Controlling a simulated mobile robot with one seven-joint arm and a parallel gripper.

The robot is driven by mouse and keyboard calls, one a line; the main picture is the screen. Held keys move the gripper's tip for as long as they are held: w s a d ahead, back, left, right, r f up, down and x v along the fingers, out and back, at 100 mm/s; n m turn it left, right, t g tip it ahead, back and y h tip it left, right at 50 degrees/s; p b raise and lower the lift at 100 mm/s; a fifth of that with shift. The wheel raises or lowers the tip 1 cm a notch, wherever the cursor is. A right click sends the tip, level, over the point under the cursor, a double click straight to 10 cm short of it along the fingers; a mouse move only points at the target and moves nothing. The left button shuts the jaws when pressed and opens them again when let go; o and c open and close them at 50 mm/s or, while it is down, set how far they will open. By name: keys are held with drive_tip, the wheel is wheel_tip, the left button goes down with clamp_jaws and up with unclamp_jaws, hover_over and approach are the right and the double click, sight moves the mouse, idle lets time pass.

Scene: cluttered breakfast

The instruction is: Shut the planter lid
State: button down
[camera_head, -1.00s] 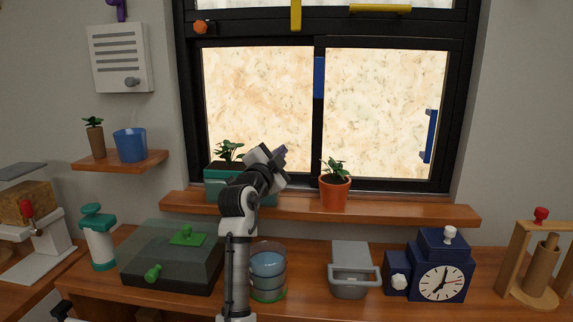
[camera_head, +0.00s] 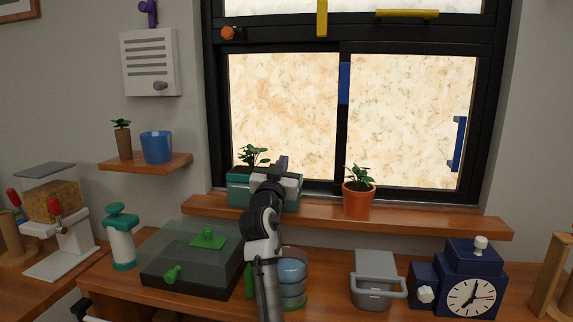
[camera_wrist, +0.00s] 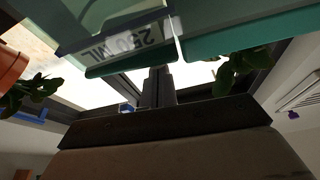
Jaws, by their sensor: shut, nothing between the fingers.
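The teal planter (camera_head: 238,192) stands on the window ledge, with a leafy plant at its left end. Teal panels (camera_wrist: 240,28) fill the top of the wrist view, and the plant (camera_wrist: 237,66) shows below them. I cannot clearly tell the lid from the planter body or how far open it is. My gripper (camera_head: 283,162) is at the planter's right part, its fingers mostly hidden by my arm in the head view. In the wrist view my gripper (camera_wrist: 158,72) is shut and empty, with its tips close to the teal panels; contact is unclear.
An orange pot (camera_head: 358,203) with a plant stands to the right on the ledge (camera_head: 440,221). Below are a dark box (camera_head: 180,270) with green knobs, stacked bowls (camera_head: 292,272), a grey container (camera_head: 373,284) and a blue clock (camera_head: 470,295). A window is behind.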

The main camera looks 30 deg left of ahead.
drive_tip(key=shift+s+a+f, duration=0.1)
drive_tip(key=shift+a+f, duration=0.15)
drive_tip(key=shift+r, duration=0.1)
idle(0.6)
wheel_tip(320, 180, up, 4)
drive_tip(key=shift+d+f+p, duration=0.1)
drive_tip(key=shift+f+p, duration=0.15)
drive_tip(key=shift+p, duration=0.95)
drive_tip(key=shift+s, duration=0.25)
drive_tip(key=b+v, duration=0.3)
drive_tip(key=v, duration=0.6)
drive_tip(key=shift+s+d, duration=0.15)
drive_tip(key=shift+d, duration=0.05)
